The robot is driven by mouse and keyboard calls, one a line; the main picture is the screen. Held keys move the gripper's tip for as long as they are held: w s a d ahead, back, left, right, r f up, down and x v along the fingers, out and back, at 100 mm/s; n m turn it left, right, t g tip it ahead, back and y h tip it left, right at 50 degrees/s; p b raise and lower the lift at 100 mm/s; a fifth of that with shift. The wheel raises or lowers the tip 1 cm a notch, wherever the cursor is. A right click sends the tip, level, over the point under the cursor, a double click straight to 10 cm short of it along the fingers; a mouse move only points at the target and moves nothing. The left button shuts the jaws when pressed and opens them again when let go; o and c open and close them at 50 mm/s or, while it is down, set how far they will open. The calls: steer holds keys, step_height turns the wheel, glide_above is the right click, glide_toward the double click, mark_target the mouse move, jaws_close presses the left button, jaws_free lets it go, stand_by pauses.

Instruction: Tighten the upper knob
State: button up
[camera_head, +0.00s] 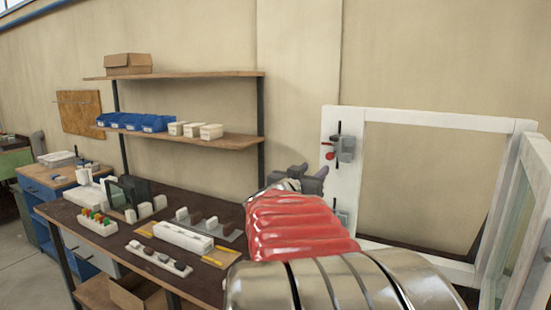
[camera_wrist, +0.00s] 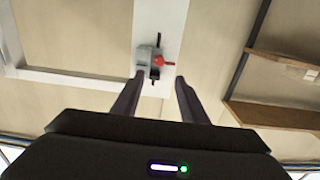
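The upper clamp (camera_head: 345,148) is a grey block on the left post of the white frame. It has a small red knob (camera_head: 328,156) at its left and dark upright parts. In the wrist view the grey clamp (camera_wrist: 148,57) and red knob (camera_wrist: 166,62) show just beyond my fingertips, near the middle. My gripper (camera_wrist: 160,76) is open, with nothing between its fingers; how far it is from the clamp is unclear. In the head view my gripper (camera_head: 304,178) is left of the post, below the upper clamp. A lower clamp (camera_head: 341,214) is partly hidden by my arm.
The white frame (camera_head: 440,119) stands at the right, with a second glazed frame (camera_head: 520,220) beside it. A workbench (camera_head: 105,250) at the left bears white profile pieces and small parts. Wall shelves (camera_head: 185,75) hold blue and white bins and a cardboard box (camera_head: 128,64).

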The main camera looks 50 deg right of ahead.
mark_target(328, 158)
steer(key=d, duration=0.4)
steer(key=w+d, duration=0.1)
steer(key=d, duration=0.3)
steer(key=w+d, duration=0.1)
steer(key=d, duration=0.3)
steer(key=shift+d, duration=0.3)
